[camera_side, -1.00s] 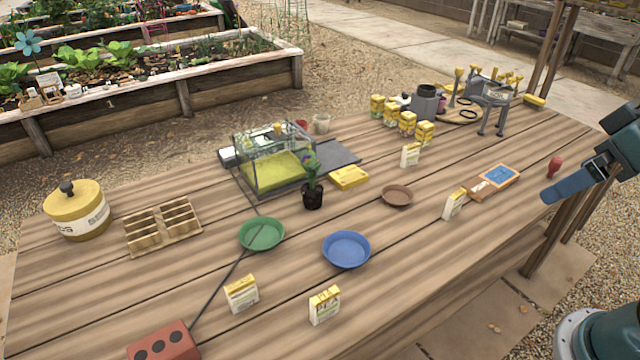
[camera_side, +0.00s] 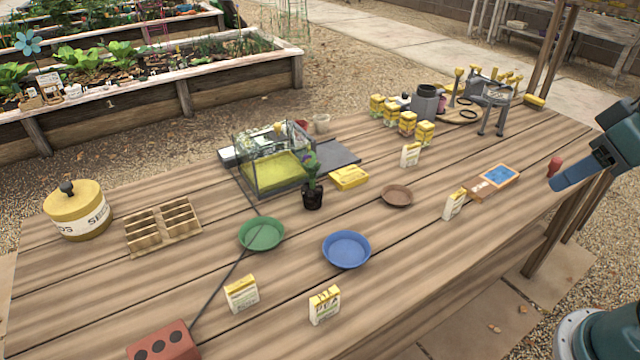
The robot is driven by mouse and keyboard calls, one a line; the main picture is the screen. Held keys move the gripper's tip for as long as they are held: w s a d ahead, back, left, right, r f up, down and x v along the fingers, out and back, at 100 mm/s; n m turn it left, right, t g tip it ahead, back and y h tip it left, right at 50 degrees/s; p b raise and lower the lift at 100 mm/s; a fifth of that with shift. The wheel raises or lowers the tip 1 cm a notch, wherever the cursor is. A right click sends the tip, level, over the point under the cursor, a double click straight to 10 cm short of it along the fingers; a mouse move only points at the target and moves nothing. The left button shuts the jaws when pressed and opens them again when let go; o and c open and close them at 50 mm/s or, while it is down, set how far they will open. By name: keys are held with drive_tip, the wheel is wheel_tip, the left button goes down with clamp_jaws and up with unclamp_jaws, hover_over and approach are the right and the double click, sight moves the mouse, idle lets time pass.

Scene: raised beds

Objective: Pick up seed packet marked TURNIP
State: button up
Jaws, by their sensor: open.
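Several white-and-yellow seed packets stand apart on the wooden table: one at the front left (camera_side: 242,294), one at the front middle (camera_side: 325,306), one at the right (camera_side: 454,205) and one farther back (camera_side: 411,155). The front middle packet seems to read PEA. Lettering on the others is too small to read, so I cannot tell which is TURNIP. My gripper (camera_side: 572,172) is at the right edge of the view, above the table's right side, open and apart from all packets. The packet at the right is the nearest one to it in the picture.
A green dish (camera_side: 262,233), a blue dish (camera_side: 346,250) and a brown saucer (camera_side: 397,196) lie mid-table. A potted plant (camera_side: 312,198) stands by a clear case (camera_side: 272,165). A blue-topped block (camera_side: 494,180) and red object (camera_side: 555,166) lie near my gripper. The front right table is bare.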

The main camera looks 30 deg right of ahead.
drive_tip(key=w+d+m+g, duration=0.2)
drive_tip(key=w+m, duration=0.2)
drive_tip(key=w, duration=0.3)
drive_tip(key=m+g, duration=0.4)
drive_tip(key=m, duration=0.8)
hover_over(458, 193)
wheel_tip(458, 193, down, 16)
drive_tip(key=shift+f, duration=0.1)
drive_tip(key=shift+f, duration=4.15)
drive_tip(key=shift+f, duration=2.6)
